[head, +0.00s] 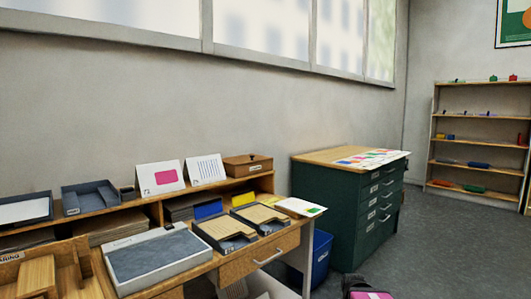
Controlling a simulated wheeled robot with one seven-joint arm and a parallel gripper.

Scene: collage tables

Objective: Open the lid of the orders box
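A small brown wooden box (247,165) with a small pale label on its front stands on top of the desk's back shelf, at its right end. It looks like the orders box, but its label is too small to read. Its top looks flat and closed. I cannot make out a hinge or a handle on the lid.
Two white cards (160,178) stand left of the box. Black trays (223,233) and a grey box (157,258) lie on the desk in front. A green drawer cabinet (338,212) stands to the right. Grey floor (450,245) is open at right.

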